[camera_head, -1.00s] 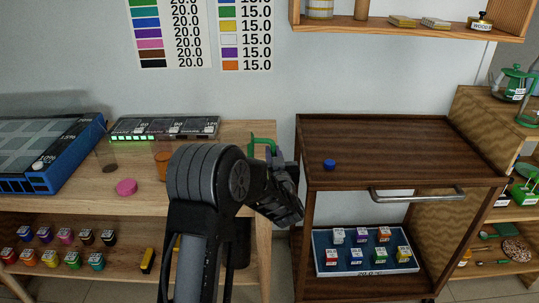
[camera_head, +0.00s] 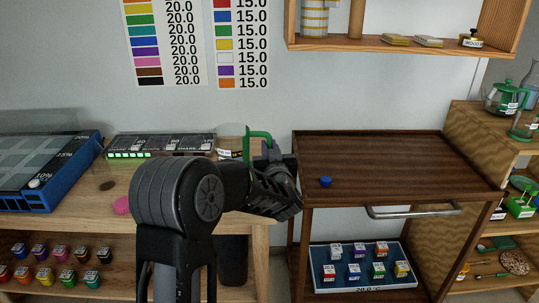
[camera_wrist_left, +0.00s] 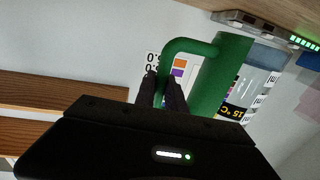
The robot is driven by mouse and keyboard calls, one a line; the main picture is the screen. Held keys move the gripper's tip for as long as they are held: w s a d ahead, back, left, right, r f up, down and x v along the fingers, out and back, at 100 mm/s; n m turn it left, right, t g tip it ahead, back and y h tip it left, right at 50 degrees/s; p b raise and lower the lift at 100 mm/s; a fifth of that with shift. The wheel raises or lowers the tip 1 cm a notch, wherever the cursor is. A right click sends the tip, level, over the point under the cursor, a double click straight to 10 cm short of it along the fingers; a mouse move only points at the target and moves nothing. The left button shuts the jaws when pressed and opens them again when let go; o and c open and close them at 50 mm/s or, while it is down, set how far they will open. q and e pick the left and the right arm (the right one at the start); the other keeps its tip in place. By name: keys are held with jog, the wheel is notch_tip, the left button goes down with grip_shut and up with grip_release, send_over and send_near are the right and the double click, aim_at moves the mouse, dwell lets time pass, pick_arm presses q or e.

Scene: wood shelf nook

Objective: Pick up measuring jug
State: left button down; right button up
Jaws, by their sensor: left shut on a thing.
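The measuring jug (camera_wrist_left: 258,80) is a clear vessel with a green band and green handle, seen large in the left wrist view. In the head view its green handle (camera_head: 259,134) and part of its pale body (camera_head: 230,144) show beyond my arm, in front of the wall near the right end of the wooden bench. My left gripper (camera_wrist_left: 171,92) is shut on the handle; it also shows in the head view (camera_head: 277,152). My arm hides the jug's lower part, so any gap below it is unclear. My right gripper is out of view.
A dark wooden cart (camera_head: 385,160) with a blue cap (camera_head: 325,182) on top stands right of the bench. A grey box with green lights (camera_head: 160,146) and a blue tray (camera_head: 50,185) sit on the bench. A wall shelf (camera_head: 400,47) hangs above the cart.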

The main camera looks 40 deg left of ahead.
pick_arm(q)
jog(key=shift+r, duration=0.9)
